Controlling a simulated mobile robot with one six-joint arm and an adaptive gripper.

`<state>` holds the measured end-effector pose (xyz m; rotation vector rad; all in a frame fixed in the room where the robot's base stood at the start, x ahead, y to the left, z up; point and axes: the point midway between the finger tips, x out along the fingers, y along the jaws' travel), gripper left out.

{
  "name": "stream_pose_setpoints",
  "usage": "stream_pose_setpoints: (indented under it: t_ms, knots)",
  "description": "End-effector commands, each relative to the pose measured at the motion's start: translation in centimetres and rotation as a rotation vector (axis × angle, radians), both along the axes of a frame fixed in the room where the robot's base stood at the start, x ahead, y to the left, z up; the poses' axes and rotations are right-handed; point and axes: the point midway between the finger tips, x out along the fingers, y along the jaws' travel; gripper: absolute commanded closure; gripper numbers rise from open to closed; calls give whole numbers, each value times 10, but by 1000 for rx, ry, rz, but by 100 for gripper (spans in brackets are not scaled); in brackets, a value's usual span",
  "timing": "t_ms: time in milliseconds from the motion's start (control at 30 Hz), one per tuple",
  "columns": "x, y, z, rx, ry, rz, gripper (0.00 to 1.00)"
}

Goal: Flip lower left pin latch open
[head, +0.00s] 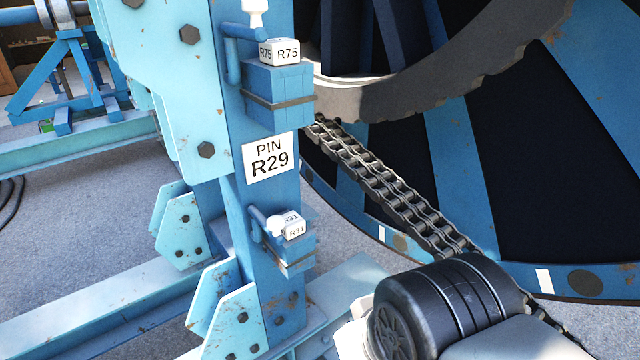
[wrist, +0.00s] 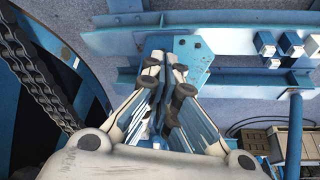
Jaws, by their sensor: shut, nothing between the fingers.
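The lower latch (head: 265,222) is a blue bent handle with a white rounded knob, on a blue block beside a white tag reading R31. It sits low on the blue upright in the head view. An upper latch (head: 233,60) of the same kind is beside a tag reading R75. My gripper (wrist: 166,70) shows in the wrist view, its fingers shut and empty. It points toward a light blue bolted plate (wrist: 194,48). I cannot tell the lower latch apart in the wrist view. My gripper's fingers do not show in the head view.
A label reading PIN R29 (head: 268,158) is on the upright between the latches. A heavy chain (head: 385,185) runs down beside the large blue reel (head: 470,170). Blue beams (head: 100,305) and bolted plates (head: 180,225) lie left of the upright. Grey floor (head: 85,215) is open farther left.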

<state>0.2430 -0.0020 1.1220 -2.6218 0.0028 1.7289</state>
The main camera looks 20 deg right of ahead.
Motion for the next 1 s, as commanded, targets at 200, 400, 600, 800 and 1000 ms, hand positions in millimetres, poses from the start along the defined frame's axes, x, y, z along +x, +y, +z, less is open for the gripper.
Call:
stream_pose_setpoints:
  t_ms: [200,400,600,800,1000]
  knots:
    - [0,0,0,0,0,0,100]
    - [0,1,0,9,20,-1,100]
    - [10,11,6,136,197,-9,100]
    - [45,26,21,460,387,-7,100]
    - [108,14,40,857,380,-15,100]
